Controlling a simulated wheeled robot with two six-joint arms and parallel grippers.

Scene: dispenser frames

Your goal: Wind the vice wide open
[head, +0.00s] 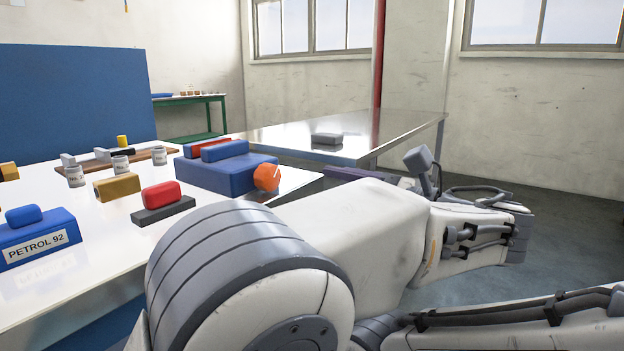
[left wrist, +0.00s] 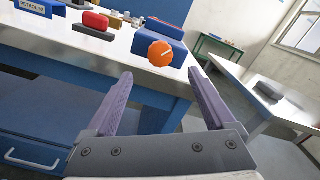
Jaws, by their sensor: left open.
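The vice appears to be the blue block (head: 240,173) near the right end of the white bench, with a blue bar (head: 224,150) and a red bar (head: 205,143) close together on top. An orange round knob (head: 267,178) with a pale mark sits on its end face. In the left wrist view, the knob (left wrist: 160,53) shows beyond the fingertips, with the blue block (left wrist: 155,30) behind it. My left gripper (left wrist: 160,76) is open and empty, its purple fingers spread, apart from the knob. In the head view my arm partly hides this gripper. My right gripper is not in view.
A red block on a dark base (head: 162,203), a yellow block (head: 117,187), a blue PETROL 92 block (head: 38,237) and several small cups share the bench. A metal table (head: 385,128) with a grey block (head: 326,139) stands behind. The bench front has a drawer (left wrist: 45,145).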

